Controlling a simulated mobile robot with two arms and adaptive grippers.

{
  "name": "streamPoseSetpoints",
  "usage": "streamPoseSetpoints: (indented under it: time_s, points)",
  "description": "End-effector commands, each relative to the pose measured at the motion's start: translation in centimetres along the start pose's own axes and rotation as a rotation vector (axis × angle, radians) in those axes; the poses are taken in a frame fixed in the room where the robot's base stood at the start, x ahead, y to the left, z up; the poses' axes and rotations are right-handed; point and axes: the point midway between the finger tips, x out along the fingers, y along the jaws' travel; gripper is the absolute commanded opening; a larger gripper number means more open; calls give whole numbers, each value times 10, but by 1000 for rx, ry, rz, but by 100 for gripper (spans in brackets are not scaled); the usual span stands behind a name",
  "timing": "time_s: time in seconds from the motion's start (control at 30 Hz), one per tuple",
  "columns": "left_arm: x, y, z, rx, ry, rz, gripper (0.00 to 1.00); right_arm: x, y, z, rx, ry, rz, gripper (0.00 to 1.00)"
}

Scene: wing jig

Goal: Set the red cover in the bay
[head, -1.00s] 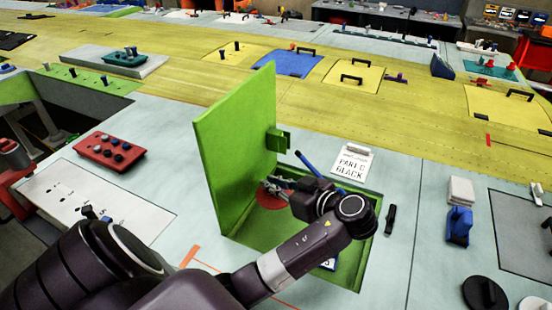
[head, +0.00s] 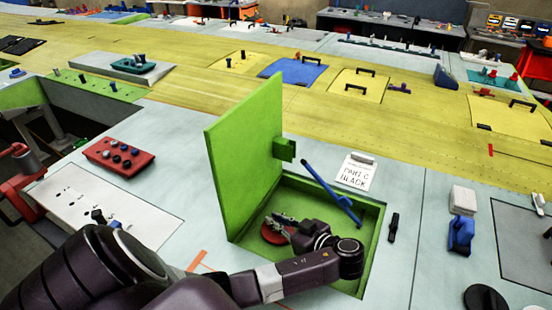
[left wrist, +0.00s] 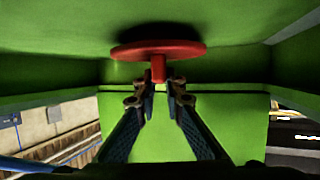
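The red cover (head: 274,234) is a round disc low inside the green bay (head: 370,232), near the foot of the bay's raised green lid. My left gripper (head: 284,222) reaches into the bay and partly hides it. In the left wrist view the red cover (left wrist: 160,50) is a disc with a short stem, close to a green surface with a shadow beside it. My left gripper's fingertips (left wrist: 161,88) close around that stem. I cannot tell whether the disc rests flat on the bay floor. My right gripper is not in view.
The green lid (head: 243,160) stands upright on the bay's left side. A blue rod (head: 331,192) leans across the bay's back. A label card (head: 355,174) lies behind it, a black handle (head: 394,226) to its right. A red block (head: 115,156) lies at left.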

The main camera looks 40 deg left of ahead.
Motion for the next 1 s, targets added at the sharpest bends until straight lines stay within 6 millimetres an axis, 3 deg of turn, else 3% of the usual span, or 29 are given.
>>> streamPoseSetpoints:
  time_s: [0.17, 0.47, 0.67, 1.0]
  points:
    - [0, 0, 0, 0, 1, -1, 27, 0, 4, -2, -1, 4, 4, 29]
    - [-2, 0, 0, 0, 0, 0, 27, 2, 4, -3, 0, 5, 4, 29]
    - [-28, 0, 5, -3, -5, 1, 27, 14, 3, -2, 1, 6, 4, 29]
    - [-70, 0, 1, -1, -2, 0, 27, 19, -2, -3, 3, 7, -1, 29]
